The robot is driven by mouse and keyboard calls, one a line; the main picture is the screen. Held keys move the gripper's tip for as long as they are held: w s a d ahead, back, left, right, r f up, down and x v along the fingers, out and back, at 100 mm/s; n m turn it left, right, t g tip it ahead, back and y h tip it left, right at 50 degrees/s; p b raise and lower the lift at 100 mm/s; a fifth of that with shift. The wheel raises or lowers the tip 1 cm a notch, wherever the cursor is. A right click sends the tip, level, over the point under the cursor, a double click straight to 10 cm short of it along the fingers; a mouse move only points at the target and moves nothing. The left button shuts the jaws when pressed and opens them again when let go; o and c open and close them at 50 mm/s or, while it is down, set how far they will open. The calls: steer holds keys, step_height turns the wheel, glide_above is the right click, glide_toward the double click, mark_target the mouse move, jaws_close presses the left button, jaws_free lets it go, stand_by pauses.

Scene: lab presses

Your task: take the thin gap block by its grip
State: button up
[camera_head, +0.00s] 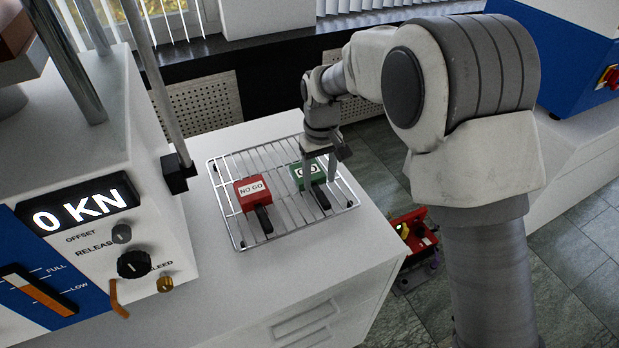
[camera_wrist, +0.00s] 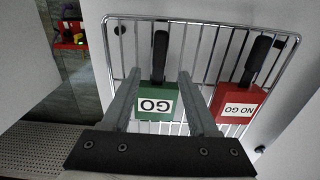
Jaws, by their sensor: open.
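A green block labelled GO (camera_head: 306,176) lies on a wire rack, with a black grip (camera_head: 321,198) toward the front right. It also shows in the wrist view (camera_wrist: 156,80), its black grip (camera_wrist: 160,54) pointing up the picture. A red block labelled NO GO (camera_head: 252,188) lies to its left in the head view, with its own black grip (camera_head: 264,220). Which block is thinner I cannot tell. My gripper (camera_head: 322,170) is open and empty at the green block. In the wrist view its fingers (camera_wrist: 160,62) appear either side of the green block and grip; their height above is unclear.
The wire rack (camera_head: 238,243) stands on a white cabinet top (camera_head: 290,278). A press with a 0 KN display (camera_head: 82,212) stands close on the left. A red item (camera_head: 415,235) is on the floor beyond the cabinet's right edge. The cabinet top in front is clear.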

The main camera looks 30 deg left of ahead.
mark_target(320, 192)
step_height(320, 192, down, 4)
steer(key=shift+w+f+b, duration=0.1)
steer(key=shift+f+b, duration=0.05)
steer(key=shift+b, duration=0.15)
jaws_close()
